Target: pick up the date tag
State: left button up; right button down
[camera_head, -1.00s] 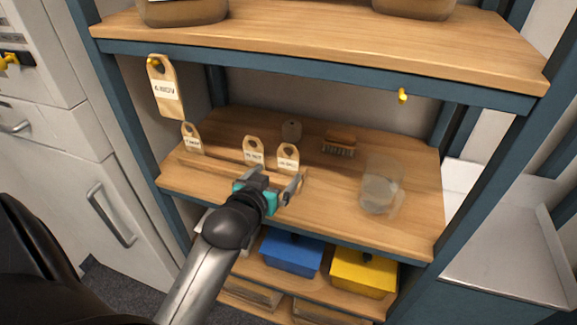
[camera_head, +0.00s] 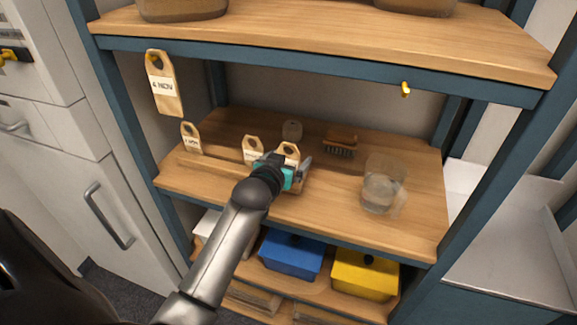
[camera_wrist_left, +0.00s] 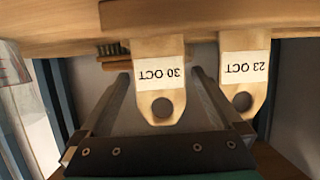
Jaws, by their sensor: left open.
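A wooden date tag reading 30 OCT (camera_wrist_left: 160,72) stands upright on the middle shelf; in the head view its holed top (camera_head: 290,149) shows behind my gripper. My left gripper (camera_head: 292,164) is open, and in the left wrist view its fingers (camera_wrist_left: 160,75) lie on either side of this tag; I cannot tell whether they touch it. The 23 OCT tag (camera_wrist_left: 242,78) is beside it, outside the fingers, and is partly covered in the head view (camera_head: 252,147). Another tag (camera_head: 190,138) stands farther left. A NOV tag (camera_head: 162,85) hangs at the upper left. My right gripper is not in view.
A brush (camera_head: 341,143) and a clear jug (camera_head: 380,188) stand to the right on the middle shelf (camera_head: 328,202). An empty yellow hook (camera_head: 405,90) is on the upper shelf's edge. Blue (camera_head: 291,254) and yellow (camera_head: 364,272) bins are below.

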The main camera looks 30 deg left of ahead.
pick_arm(q)
jog(key=c, duration=1.1)
notch_tip(320, 180, up, 10)
jog(key=shift+r+p, duration=0.1)
jog(key=shift+p, duration=1.15)
jog(key=shift+c, duration=0.2)
jog(key=s+d+p, duration=0.2)
jog(key=s+p, duration=0.2)
jog(key=s, duration=0.8)
jog(key=s+d+p, duration=0.3)
jog(key=s+p, duration=0.1)
jog(key=s, duration=0.8)
jog(key=shift+d, duration=0.35)
